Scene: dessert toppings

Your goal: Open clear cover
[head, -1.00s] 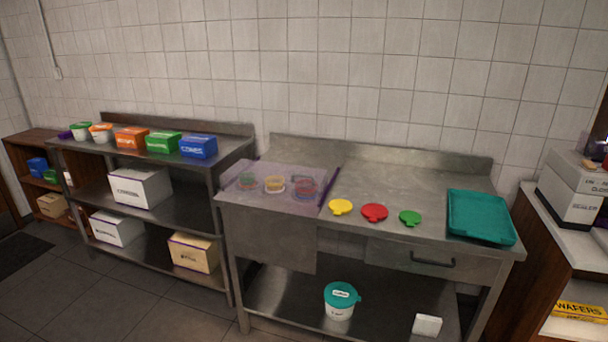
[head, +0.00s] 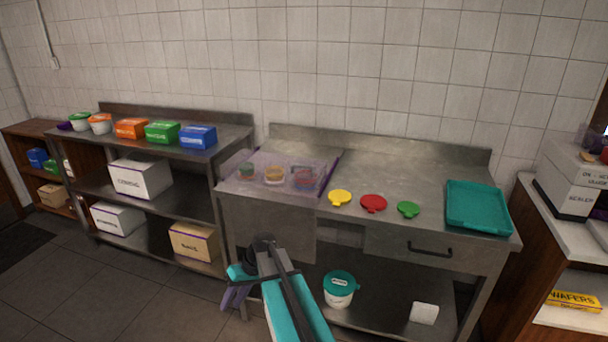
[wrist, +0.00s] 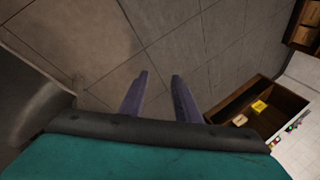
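The clear cover (head: 262,162) is a see-through, purple-tinted box lid on the left part of the steel table. It looks shut over several small cups, among them a yellow one (head: 274,175) and a red one (head: 305,179). My gripper (head: 232,297) is low in front of the table, below and apart from the cover. In the wrist view its two purple fingers (wrist: 157,95) stand apart with only floor between them, so it is open and empty.
Yellow (head: 340,197), red (head: 373,203) and green (head: 408,209) lids lie on the table right of the cover. A teal tray (head: 478,207) is at the right end. A teal-lidded tub (head: 340,289) stands on the lower shelf. A shelf unit with boxes is at left.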

